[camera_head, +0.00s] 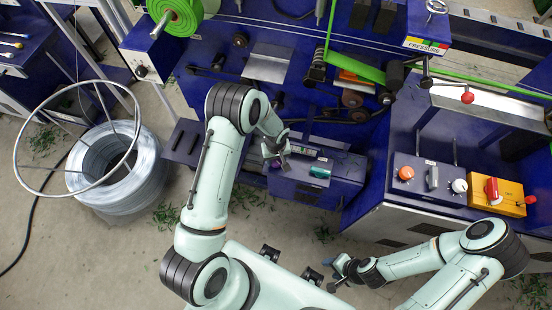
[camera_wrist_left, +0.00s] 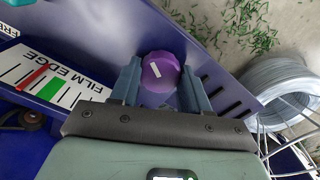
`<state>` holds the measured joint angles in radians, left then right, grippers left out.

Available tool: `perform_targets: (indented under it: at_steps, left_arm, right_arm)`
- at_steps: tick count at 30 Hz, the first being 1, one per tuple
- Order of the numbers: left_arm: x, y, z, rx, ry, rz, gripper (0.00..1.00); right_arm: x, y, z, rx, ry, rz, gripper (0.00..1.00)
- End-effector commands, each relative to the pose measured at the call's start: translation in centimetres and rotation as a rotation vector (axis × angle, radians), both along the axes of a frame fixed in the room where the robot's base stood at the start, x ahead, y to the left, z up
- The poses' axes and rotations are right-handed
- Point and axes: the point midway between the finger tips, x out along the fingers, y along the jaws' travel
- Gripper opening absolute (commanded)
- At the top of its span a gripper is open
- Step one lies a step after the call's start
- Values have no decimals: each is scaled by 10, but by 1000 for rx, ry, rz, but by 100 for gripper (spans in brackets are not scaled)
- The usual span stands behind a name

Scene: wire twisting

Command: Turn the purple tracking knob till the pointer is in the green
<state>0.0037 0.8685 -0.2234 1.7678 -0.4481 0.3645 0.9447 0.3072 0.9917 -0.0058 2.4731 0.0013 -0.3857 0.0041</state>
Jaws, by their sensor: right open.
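The purple tracking knob (camera_wrist_left: 160,72), with a white mark on its face, sits between the two fingers of my left gripper (camera_wrist_left: 163,82) in the left wrist view. The fingers lie against its two sides. In the head view my left gripper (camera_head: 276,158) is over the left end of the blue panel box, and the knob is mostly hidden. The film edge gauge (camera_wrist_left: 62,80) is a white scale with black ticks. Its red pointer (camera_wrist_left: 32,78) lies beside the green band (camera_wrist_left: 50,87), not on it. My right gripper (camera_head: 335,273) is open and empty at the lower middle.
A teal control (camera_head: 320,172) is on the same panel box, right of my left gripper. A wire coil (camera_head: 118,168) stands on the floor at left. A panel with a red knob on a yellow box (camera_head: 510,197) is at right.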

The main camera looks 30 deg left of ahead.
Motion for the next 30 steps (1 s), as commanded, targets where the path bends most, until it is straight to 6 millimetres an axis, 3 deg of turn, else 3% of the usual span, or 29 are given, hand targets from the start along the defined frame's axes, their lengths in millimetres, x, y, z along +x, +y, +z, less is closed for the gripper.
perform_targets:
  at_steps: [13,30]
  left_arm:
    - [-1,0,-2,-1,0,-125,15]
    - [-1,0,-2,-1,0,-639,15]
  right_arm:
    - [-9,0,-14,0,10,0,48]
    - [-27,0,-49,0,31,0,48]
